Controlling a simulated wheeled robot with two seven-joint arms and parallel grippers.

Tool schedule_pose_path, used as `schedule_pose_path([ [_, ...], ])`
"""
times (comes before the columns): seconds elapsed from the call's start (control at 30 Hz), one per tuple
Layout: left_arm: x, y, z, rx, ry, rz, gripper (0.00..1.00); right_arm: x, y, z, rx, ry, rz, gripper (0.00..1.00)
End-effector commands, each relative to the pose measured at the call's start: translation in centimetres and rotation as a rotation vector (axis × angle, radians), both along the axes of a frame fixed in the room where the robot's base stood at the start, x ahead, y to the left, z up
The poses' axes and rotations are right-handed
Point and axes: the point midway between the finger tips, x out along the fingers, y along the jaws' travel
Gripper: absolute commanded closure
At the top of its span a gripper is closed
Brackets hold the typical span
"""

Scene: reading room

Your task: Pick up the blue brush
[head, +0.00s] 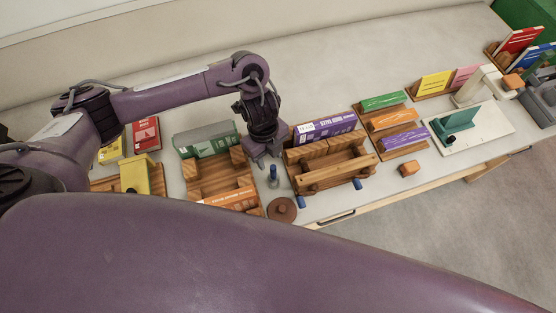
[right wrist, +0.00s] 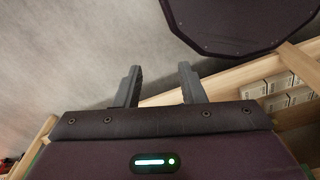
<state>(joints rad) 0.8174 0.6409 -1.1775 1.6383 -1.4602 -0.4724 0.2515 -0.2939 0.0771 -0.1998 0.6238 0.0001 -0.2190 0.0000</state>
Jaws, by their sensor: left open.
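A small blue upright thing, which looks like the blue brush (head: 273,174), stands on the table between two wooden racks. Its lower end is close to a round brown disc. My left gripper (head: 266,158) is open and points down just above and behind the brush, with nothing seen between its fingers. I cannot tell whether it touches the brush. My right gripper (right wrist: 160,83) shows in the right wrist view with its two grey fingers apart and empty. The brush is not in that view.
A wooden press (head: 340,168) with blue-tipped parts and a purple box (head: 325,127) stand right of the brush. A wooden rack (head: 205,185) with a green box (head: 205,141) is on the left. The brown disc (head: 282,210) lies near the front edge.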

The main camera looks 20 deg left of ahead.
Motion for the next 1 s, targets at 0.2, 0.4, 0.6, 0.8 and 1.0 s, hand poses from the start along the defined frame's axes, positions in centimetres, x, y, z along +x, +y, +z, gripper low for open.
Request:
schedule_pose_path([
  [0.2,-0.3,-0.5,-2.7,-0.002,0.006,0.002,0.58,-1.3,0.0,-1.0,0.0,0.019,0.001,0.64],
  [0.4,-0.2,-1.4,-5.5,-0.003,0.008,0.003,0.58,-2.0,0.0,-1.7,-0.002,0.03,0.001,0.64],
  [0.6,-0.2,-1.5,-7.0,-0.001,0.003,0.001,0.58,-0.9,-0.1,-1.0,-0.002,0.014,0.002,0.64],
  [0.8,-0.1,-1.5,-7.2,-0.001,0.002,0.0,0.58,0.0,-0.2,-0.9,-0.002,0.001,0.002,0.64],
  [1.0,-0.1,-1.5,-7.2,-0.001,0.002,0.0,0.82,-0.5,-0.2,-1.0,-0.003,0.008,0.002,0.64],
])
